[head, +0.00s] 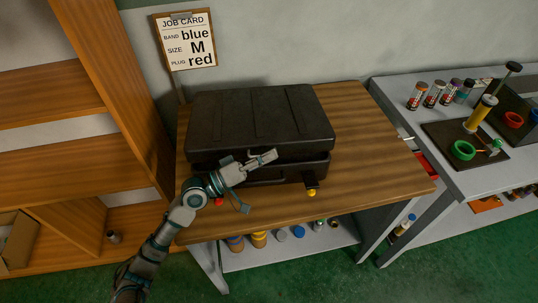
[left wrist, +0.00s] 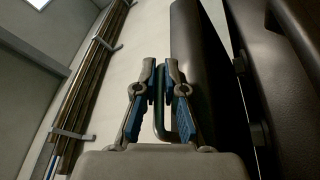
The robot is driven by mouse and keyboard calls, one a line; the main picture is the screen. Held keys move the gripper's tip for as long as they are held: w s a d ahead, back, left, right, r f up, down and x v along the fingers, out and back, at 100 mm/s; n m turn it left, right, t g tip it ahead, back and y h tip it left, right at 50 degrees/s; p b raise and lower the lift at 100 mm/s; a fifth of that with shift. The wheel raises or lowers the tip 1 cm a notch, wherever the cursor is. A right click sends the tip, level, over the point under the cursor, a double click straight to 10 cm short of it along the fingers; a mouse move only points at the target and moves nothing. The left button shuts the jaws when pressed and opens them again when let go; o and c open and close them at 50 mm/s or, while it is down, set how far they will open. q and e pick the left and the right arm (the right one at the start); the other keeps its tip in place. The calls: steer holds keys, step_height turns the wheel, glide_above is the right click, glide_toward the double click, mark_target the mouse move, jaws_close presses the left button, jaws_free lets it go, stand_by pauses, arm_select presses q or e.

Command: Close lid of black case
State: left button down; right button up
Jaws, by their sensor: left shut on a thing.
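The black case (head: 262,117) lies on the wooden tabletop, its lid lowered over the base. A dark gap shows between lid and base at the front. In the left wrist view the lid edge (left wrist: 200,80) and the base (left wrist: 255,90) also stand slightly apart. My left gripper (head: 258,163) is at the case's front side. In the left wrist view its fingers (left wrist: 160,100) are around a dark loop-shaped handle (left wrist: 186,115) beside the lid, and the jaws are shut on it. The exact contact is partly hidden. My right gripper is not in view.
The wooden table (head: 375,145) is clear to the right of the case. A yellow knob (head: 311,192) and a red knob (head: 219,201) show at its front. A job card (head: 187,40) hangs behind. A grey bench (head: 465,185) with vise and bottles stands right; wooden shelves (head: 60,95) stand left.

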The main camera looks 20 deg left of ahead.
arm_select(q)
steer(key=shift+r, duration=0.1)
steer(key=c, duration=1.6)
jaws_free()
steer(key=shift+o, duration=0.4)
steer(key=shift+s+a, duration=0.1)
steer(key=shift+a, duration=0.05)
steer(key=shift+s+a+f, duration=0.3)
steer(key=shift+a, duration=0.15)
steer(key=v, duration=1.1)
